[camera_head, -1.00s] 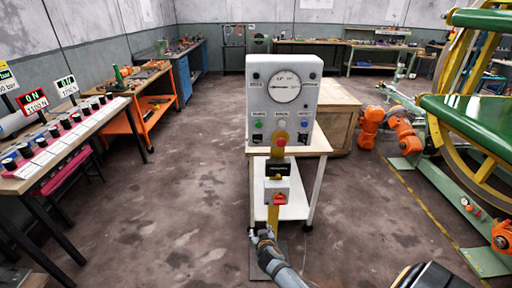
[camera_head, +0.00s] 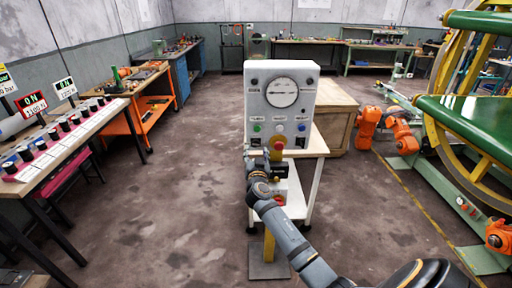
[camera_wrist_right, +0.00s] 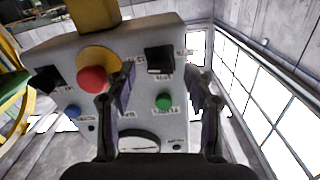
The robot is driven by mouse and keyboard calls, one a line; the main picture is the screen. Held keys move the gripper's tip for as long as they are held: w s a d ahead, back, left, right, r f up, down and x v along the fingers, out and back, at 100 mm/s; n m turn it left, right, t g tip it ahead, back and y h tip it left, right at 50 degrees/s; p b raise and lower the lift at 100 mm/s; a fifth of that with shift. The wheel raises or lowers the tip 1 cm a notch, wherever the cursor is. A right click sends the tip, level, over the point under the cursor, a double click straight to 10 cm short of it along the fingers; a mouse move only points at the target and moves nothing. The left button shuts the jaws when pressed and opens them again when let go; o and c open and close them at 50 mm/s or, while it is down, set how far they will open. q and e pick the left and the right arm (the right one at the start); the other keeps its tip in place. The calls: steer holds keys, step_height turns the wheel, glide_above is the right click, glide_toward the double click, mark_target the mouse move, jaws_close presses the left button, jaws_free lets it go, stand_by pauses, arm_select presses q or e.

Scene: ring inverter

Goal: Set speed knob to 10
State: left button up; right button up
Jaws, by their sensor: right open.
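The grey control panel (camera_head: 298,110) stands on a white trolley. It also shows upside down in the wrist view (camera_wrist_right: 215,125). It carries a large round dial (camera_head: 282,92), a green button (camera_wrist_right: 163,102), a blue button (camera_wrist_right: 73,111), a red button on yellow (camera_wrist_right: 92,80) and black square parts. I cannot read which control is the speed knob. My right gripper (camera_wrist_right: 160,72) is open and empty in front of the panel. One black square part (camera_wrist_right: 159,60) and the green button appear between its fingers. In the head view the right gripper (camera_head: 258,155) covers the panel's lower left. My left gripper is not seen.
A bench with black knobs and ON signs (camera_head: 62,150) stands at the left. A wooden crate (camera_head: 338,115) is behind the panel. A green and yellow machine (camera_head: 475,125) with orange robot arms stands at the right. Floor left of the trolley is clear.

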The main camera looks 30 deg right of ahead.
mark_target(256, 145)
steer(key=shift+x, duration=1.2)
steer(key=shift+c, duration=0.3)
steer(key=shift+a, duration=0.1)
jaws_close()
